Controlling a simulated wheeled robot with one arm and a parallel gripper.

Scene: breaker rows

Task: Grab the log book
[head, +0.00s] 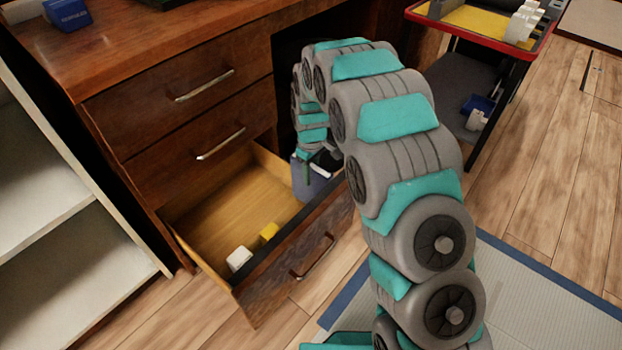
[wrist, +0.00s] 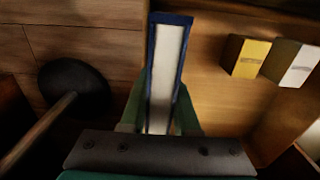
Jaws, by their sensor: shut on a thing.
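The log book is a blue-covered book with pale page edges. In the wrist view the log book (wrist: 167,65) stands on edge between the two green fingers of my gripper (wrist: 162,112), which is shut on it. In the head view the blue log book (head: 304,181) shows at the right end of the open bottom drawer (head: 222,208), with my gripper (head: 318,163) at its top. The book is upright and partly hidden by my arm and the drawer front. I cannot tell whether it touches the drawer floor.
A yellow box (head: 268,232) and a white box (head: 239,258) lie in the drawer, clear of the book. Two shut drawers (head: 200,100) are above it. A red-rimmed cart (head: 487,38) stands at the upper right. A dark round object (wrist: 75,88) is left in the wrist view.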

